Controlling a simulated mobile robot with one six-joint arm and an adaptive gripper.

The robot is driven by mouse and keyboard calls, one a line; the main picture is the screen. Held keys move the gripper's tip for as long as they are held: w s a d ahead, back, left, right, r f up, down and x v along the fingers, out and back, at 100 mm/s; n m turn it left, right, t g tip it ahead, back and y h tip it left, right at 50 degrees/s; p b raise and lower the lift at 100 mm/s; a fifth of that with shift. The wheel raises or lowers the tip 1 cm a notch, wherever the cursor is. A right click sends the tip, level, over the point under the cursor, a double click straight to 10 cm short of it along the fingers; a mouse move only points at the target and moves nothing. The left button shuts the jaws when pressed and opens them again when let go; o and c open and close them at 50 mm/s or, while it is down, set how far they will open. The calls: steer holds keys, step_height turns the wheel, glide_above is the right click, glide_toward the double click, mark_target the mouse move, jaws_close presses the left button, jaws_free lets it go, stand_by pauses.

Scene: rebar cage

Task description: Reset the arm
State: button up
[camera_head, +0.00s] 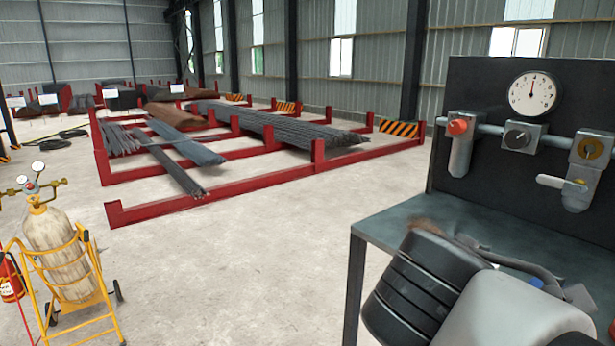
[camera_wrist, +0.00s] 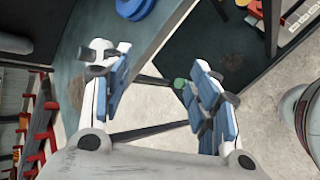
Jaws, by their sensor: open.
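My gripper (camera_wrist: 160,62) shows in the wrist view with its two blue-padded fingers spread wide apart. Nothing is held between the fingers. Beyond them are a dark bench top, its frame and the pale floor. A small green item (camera_wrist: 180,83) shows near the right fingertip; I cannot tell what it is. In the head view, part of my arm, black and light grey, rises at the lower right in front of the bench. My gripper cannot be made out there.
The metal bench (camera_head: 385,235) carries a dark panel with a gauge (camera_head: 533,93), a red button (camera_head: 458,127) and valves. Blue discs (camera_wrist: 135,8) show in the wrist view. A gas cylinder (camera_head: 60,250) on a yellow cart stands left. Red racks (camera_head: 250,185) hold rebar. The middle floor is clear.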

steer(key=s+a+f+m+y+b, duration=0.1)
steer(key=s+a+f+m+y, duration=0.65)
steer(key=a+f+m, duration=0.4)
step_height(320, 180, down, 25)
steer(key=s+d+g+b, duration=0.1)
steer(key=d+b, duration=0.1)
steer(key=b, duration=2)
steer(key=shift+s+d+m+g+y, duration=0.15)
steer(key=shift+s+m+g+y, duration=0.15)
steer(key=shift+m+y, duration=0.15)
stand_by(1.3)
